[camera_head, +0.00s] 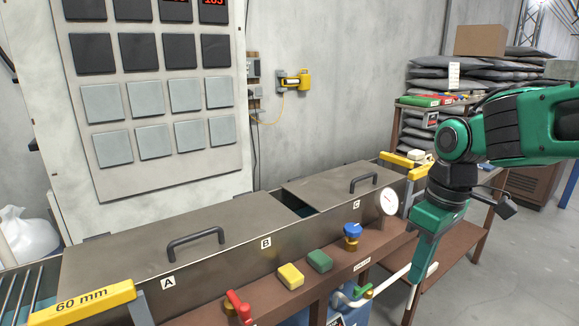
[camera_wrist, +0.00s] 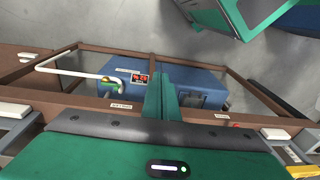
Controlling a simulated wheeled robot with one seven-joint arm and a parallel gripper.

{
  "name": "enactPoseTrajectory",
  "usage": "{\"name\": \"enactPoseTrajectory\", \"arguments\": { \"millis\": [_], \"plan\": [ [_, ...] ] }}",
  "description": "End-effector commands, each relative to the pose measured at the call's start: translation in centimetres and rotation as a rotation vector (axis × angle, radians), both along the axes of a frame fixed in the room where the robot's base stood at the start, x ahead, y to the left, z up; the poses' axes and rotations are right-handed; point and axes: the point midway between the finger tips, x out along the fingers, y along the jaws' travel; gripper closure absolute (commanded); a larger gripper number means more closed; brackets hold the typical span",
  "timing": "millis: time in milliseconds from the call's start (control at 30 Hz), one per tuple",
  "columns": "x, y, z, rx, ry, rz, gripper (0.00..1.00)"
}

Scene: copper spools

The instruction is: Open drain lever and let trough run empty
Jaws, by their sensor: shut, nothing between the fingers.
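A dark gap shows between the lids; the liquid level cannot be told. A small green lever (camera_head: 363,291), likely the drain lever, sits on a pale pipe (camera_head: 391,284) below the trough's brown ledge. The green lever also shows in the wrist view (camera_wrist: 117,90), left of my fingers, by a brass fitting. My gripper (camera_head: 417,277) points down at the right, shut and empty, apart from the lever. It also shows in the wrist view (camera_wrist: 167,77).
A red-handled valve (camera_head: 238,304), yellow block (camera_head: 290,276), green block (camera_head: 319,261) and blue-knobbed valve (camera_head: 352,236) line the ledge. A round gauge (camera_head: 389,202) is near my gripper. A blue box (camera_wrist: 190,88) stands underneath. Floor at right is clear.

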Motion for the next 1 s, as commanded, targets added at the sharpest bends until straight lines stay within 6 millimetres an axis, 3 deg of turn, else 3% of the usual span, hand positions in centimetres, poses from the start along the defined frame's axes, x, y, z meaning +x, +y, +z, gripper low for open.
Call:
{"name": "enactPoseTrajectory", "arguments": {
  "millis": [33, 100, 200, 333, 400, 533, 1000],
  "plan": [
    [-1.7, -3.1, -0.5, -0.013, 0.006, -0.160, 1.00],
    [-4.1, -6.8, -1.4, -0.030, 0.017, -0.385, 1.00],
    [-8.0, -11.1, -2.7, -0.046, 0.036, -0.680, 1.00],
    [-12.6, -14.5, -4.3, -0.058, 0.059, -0.978, 1.00],
    [-14.4, -15.6, -5.0, -0.061, 0.069, -1.087, 1.00],
    [-16.1, -16.4, -5.6, -0.065, 0.081, -1.191, 1.00],
    [-16.2, -16.5, -5.7, -0.065, 0.081, -1.202, 1.00]
  ]
}}
